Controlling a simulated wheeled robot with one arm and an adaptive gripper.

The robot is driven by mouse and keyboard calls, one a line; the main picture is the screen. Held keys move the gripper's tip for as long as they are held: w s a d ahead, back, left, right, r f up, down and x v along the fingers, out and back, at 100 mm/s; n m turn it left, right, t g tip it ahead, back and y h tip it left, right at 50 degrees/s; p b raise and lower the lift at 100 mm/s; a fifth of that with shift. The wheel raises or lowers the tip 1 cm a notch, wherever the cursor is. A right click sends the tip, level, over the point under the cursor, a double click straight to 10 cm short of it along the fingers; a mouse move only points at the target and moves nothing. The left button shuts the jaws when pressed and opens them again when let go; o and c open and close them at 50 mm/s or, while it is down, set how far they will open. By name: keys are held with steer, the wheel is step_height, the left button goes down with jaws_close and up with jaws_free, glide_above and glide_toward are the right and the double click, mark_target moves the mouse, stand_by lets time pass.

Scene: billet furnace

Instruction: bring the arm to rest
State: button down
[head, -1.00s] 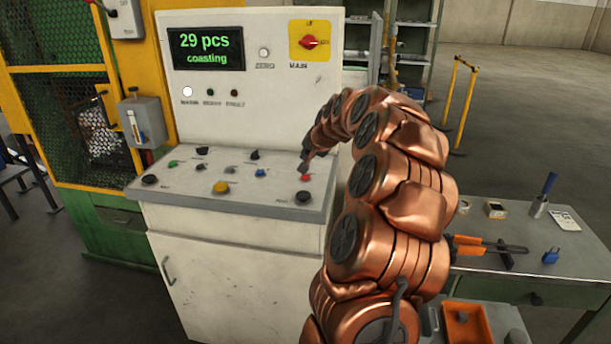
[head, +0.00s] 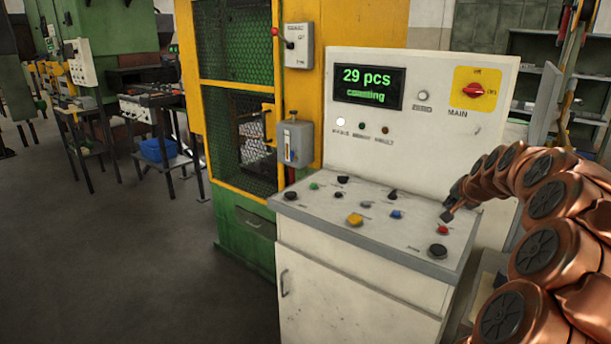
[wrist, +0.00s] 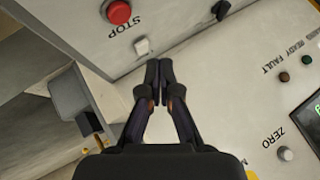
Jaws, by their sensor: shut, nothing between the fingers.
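My copper-coloured arm reaches in from the right in the head view, curving over the right side of the control desk (head: 345,240). My gripper (head: 447,213) is small there, above the desk near a red button (head: 442,230). In the wrist view my gripper (wrist: 160,68) has its two dark fingers together with nothing between them. Whether the fingertips touch the panel cannot be told.
The desk's upright panel carries a green-lettered display (head: 368,86) reading 29 pcs and a red MAIN switch (head: 473,90). A yellow-framed machine (head: 187,60) with mesh stands behind left. Open floor (head: 130,270) lies left of the desk.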

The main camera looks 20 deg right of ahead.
steer(key=s+a+n+g+y+p, duration=0.1)
steer(key=s+a+n+y, duration=0.15)
steer(key=a, duration=0.95)
steer(key=s+a+n+g+y, duration=0.1)
steer(key=a+n, duration=0.2)
steer(key=a, duration=1)
steer(key=s+a+f+n+g+y+p, duration=0.1)
steer(key=s+a+n+g, duration=0.3)
steer(key=s+a, duration=0.85)
steer(key=s+a+f+n+g+p, duration=0.1)
steer(key=s+a+f+g, duration=0.1)
steer(key=s, duration=0.9)
steer(key=s+a+f+n+g+h, duration=0.1)
steer(key=s+a, duration=0.3)
steer(key=s, duration=0.7)
steer(key=shift+a+f+n+g+p, duration=0.15)
steer(key=shift+f+n+g+p, duration=0.3)
steer(key=shift+n+g, duration=0.3)
